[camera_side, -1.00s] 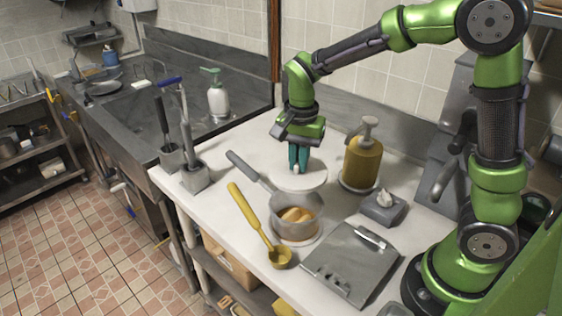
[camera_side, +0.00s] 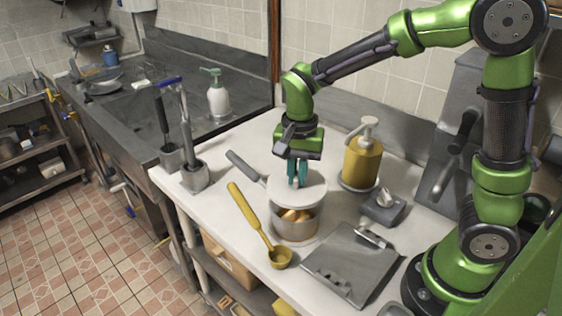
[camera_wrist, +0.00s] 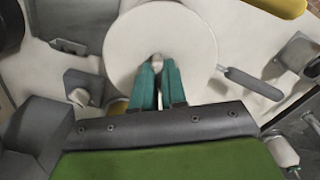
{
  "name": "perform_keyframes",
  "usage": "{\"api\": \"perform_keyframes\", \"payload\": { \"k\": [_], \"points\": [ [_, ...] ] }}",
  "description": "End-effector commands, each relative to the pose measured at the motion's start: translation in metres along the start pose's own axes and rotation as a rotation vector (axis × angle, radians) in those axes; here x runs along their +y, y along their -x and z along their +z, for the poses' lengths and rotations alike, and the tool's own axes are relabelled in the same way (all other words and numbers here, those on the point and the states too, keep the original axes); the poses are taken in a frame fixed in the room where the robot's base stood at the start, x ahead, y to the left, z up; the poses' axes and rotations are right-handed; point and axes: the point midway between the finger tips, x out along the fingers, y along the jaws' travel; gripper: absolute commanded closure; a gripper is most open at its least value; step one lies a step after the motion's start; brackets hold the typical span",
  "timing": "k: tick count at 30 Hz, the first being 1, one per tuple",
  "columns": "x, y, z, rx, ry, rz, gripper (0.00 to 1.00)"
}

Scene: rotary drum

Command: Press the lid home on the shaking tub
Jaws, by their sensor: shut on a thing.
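My gripper (camera_side: 297,182) is shut on the lid's small knob. In the wrist view my gripper (camera_wrist: 157,66) pinches the knob at the middle of the lid (camera_wrist: 130,40). The lid hides most of the pot there, while its handle (camera_wrist: 250,82) sticks out to the right.
A yellow ladle (camera_side: 258,230) lies left of the pot. A yellow pump bottle (camera_side: 361,160) stands behind right, near a small grey box (camera_side: 384,209). A grey dustpan-like tray (camera_side: 345,268) lies at front right. Brushes in holders (camera_side: 194,176) stand at the counter's left edge.

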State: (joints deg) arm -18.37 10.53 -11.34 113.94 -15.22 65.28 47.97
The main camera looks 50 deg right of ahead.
Motion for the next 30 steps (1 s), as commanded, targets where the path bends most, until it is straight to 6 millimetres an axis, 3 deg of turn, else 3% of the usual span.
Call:
{"api": "perform_keyframes", "payload": {
  "k": [12,30],
  "points": [
    [0.0,-0.03,0.0,0.0,-0.001,0.001,1.0],
    [0.0,-0.032,0.0,0.0,-0.001,0.0,1.0]
  ]
}}
